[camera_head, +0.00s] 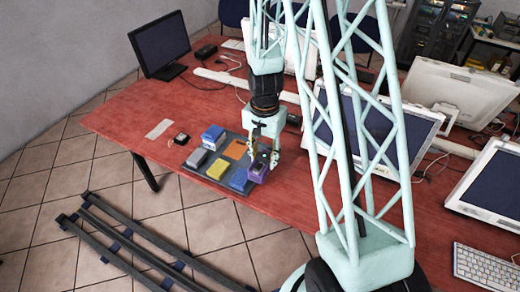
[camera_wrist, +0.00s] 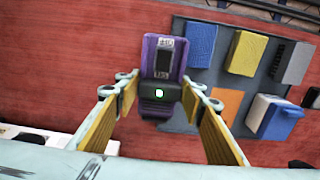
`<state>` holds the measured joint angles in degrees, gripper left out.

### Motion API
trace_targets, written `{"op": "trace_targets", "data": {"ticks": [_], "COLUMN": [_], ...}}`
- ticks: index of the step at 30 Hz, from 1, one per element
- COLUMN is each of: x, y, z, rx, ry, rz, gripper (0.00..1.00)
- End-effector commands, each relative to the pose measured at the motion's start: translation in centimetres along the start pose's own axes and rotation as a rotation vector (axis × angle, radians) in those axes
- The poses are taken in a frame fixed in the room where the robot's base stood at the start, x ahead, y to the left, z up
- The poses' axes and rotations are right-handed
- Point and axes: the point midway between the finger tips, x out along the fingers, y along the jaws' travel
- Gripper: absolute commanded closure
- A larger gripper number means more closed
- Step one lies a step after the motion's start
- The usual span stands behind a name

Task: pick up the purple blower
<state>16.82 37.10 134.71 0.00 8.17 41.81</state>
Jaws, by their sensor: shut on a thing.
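The purple blower (camera_head: 257,173) is at my gripper (camera_head: 262,158) in the head view, over the right edge of the dark tray (camera_head: 247,193). In the wrist view the purple blower (camera_wrist: 162,57) has a dark body end and a small light, and lies between the two yellow-padded fingers of my gripper (camera_wrist: 158,105). My gripper is shut on it. The exact finger contact is hard to see. It looks larger than the blocks beyond it; its height above the table is hard to tell.
The tray holds a yellow block (camera_head: 217,169), a blue block (camera_head: 238,180), a grey block (camera_head: 196,158), an orange piece (camera_head: 235,149) and a blue-and-white box (camera_head: 213,137). Monitors (camera_head: 160,43) and cables stand at the back and right. The red table (camera_head: 120,115) is clear at the left front.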

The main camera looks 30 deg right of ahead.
Motion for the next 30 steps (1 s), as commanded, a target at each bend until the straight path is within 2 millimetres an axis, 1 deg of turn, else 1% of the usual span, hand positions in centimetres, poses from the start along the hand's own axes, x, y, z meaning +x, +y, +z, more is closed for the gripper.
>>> {"op": "trace_targets", "data": {"ticks": [1, 6, 12, 18, 30], "x": [-0.2, -0.3, -0.5, -0.6, -0.6], "y": [0.7, 2.4, 3.7, 4.2, 4.2], "z": [0.7, 2.6, 4.0, 4.5, 4.6], "rx": [0.0, 0.0, 0.0, 0.0, 0.0], "ry": [-0.001, -0.001, 0.0, 0.0, 0.0], "rz": [0.001, 0.0, 0.0, 0.0, 0.0], "gripper": [0.79, 0.79, 0.79, 0.79, 0.79]}}
